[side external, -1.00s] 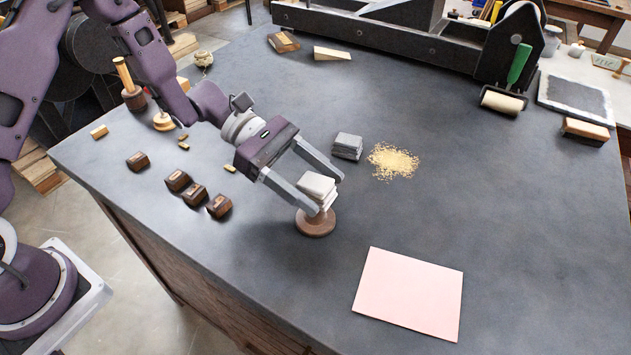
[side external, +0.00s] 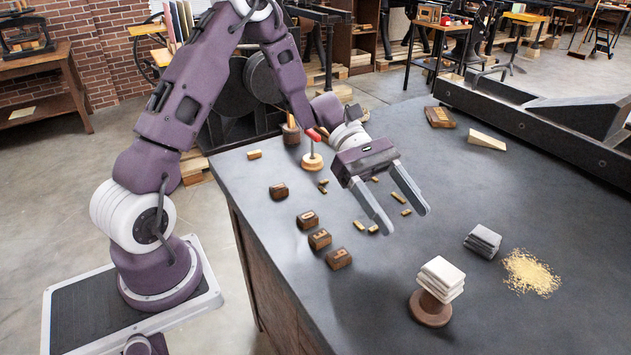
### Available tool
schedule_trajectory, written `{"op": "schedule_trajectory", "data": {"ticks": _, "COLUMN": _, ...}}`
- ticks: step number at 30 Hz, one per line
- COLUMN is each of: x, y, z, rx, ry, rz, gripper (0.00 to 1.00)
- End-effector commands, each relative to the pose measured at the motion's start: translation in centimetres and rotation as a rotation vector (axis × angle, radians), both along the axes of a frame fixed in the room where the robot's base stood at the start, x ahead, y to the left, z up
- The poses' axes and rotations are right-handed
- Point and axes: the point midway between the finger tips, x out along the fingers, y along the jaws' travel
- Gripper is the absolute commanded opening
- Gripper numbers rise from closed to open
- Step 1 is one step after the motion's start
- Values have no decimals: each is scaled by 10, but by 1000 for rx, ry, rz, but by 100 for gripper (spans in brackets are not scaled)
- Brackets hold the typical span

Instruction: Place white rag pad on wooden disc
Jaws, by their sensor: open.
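The white rag pad (side external: 441,277), a folded stack of white cloth, rests on top of the brown wooden disc (side external: 430,309) at the lower right of the side external view. The pad covers part of the disc, and the disc's front and sides show below it. My gripper (side external: 402,221) is open and empty. It is above and to the left of the pad, clear of it, with its two fingers spread apart.
A grey folded pad (side external: 483,241) and a pile of yellow-brown crumbs (side external: 531,273) lie right of the white pad. Dark wooden letter blocks (side external: 320,239) and small brass-coloured pieces (side external: 398,197) lie near my gripper. A long dark press frame (side external: 530,117) lines the back.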

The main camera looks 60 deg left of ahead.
Motion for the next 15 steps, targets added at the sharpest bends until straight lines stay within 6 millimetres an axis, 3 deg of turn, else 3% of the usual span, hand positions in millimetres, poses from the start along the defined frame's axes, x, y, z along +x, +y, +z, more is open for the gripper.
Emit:
{"op": "schedule_trajectory", "data": {"ticks": 4, "x": -34, "y": -10, "z": 27, "rx": 148, "ry": -164, "rz": -170, "gripper": 63}}
{"op": "schedule_trajectory", "data": {"ticks": 8, "x": -98, "y": -10, "z": 59, "rx": 425, "ry": -461, "rz": -467, "gripper": 63}}
{"op": "schedule_trajectory", "data": {"ticks": 12, "x": -162, "y": 14, "z": 83, "rx": 756, "ry": -809, "rz": -783, "gripper": 63}}
{"op": "schedule_trajectory", "data": {"ticks": 15, "x": -194, "y": 40, "z": 95, "rx": 979, "ry": -1027, "rz": -963, "gripper": 63}}
